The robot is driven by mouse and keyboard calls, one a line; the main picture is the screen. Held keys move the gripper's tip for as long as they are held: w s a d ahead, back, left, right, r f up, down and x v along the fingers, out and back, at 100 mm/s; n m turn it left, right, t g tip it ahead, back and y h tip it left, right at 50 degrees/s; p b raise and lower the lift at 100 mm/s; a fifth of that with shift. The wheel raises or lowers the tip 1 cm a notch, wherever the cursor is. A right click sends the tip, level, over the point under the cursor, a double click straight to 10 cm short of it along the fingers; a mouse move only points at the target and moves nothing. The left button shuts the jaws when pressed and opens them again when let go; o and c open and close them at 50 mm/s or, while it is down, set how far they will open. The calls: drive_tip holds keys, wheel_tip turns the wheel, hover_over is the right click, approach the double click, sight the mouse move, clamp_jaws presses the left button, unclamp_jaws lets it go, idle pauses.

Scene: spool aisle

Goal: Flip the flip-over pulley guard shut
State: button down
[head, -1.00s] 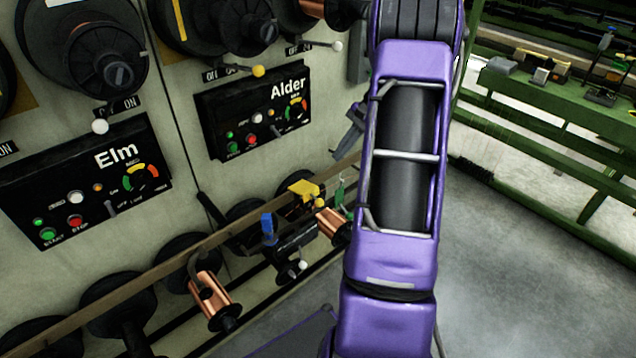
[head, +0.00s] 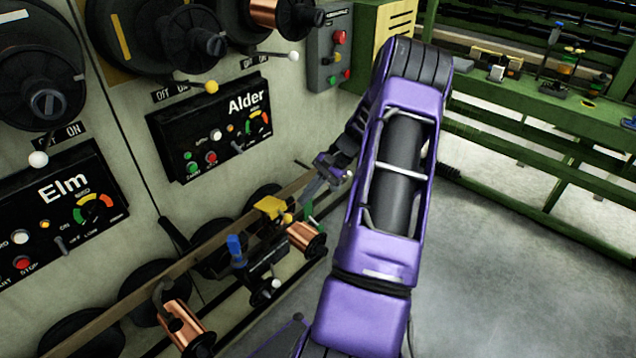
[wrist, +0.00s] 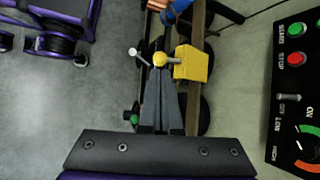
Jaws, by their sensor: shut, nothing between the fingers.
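The yellow pulley guard (head: 271,207) is a small boxy cover on the rail below the Alder panel, with a yellow ball knob (head: 287,218) beside it. I cannot tell how far it is swung over. In the wrist view the guard (wrist: 192,63) lies right of the knob (wrist: 160,58). My gripper (head: 308,196) is just above and right of the guard in the head view. In the wrist view my gripper's fingers (wrist: 161,98) are together and empty, pointing at the knob. Whether they touch it is unclear.
A blue part (head: 236,249), a copper spool (head: 307,238) and a white-knobbed lever (head: 275,284) sit close by on the rail (head: 205,246). The Alder panel (head: 210,125) is on the wall above. Open floor (head: 480,260) lies to the right.

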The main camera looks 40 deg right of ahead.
drive_tip(key=shift+x, duration=2.2)
drive_tip(key=shift+f, duration=0.1)
drive_tip(key=f, duration=0.1)
drive_tip(key=f+b, duration=0.2)
drive_tip(key=f, duration=0.1)
drive_tip(key=shift+s, duration=0.3)
drive_tip(key=s+f+p+v, duration=0.1)
drive_tip(key=s+p+v, duration=0.1)
drive_tip(key=v, duration=1.2)
drive_tip(key=shift+s+r+p, duration=0.35)
drive_tip(key=shift+s+p, duration=0.05)
drive_tip(key=shift+s, duration=0.15)
drive_tip(key=shift+d, duration=0.15)
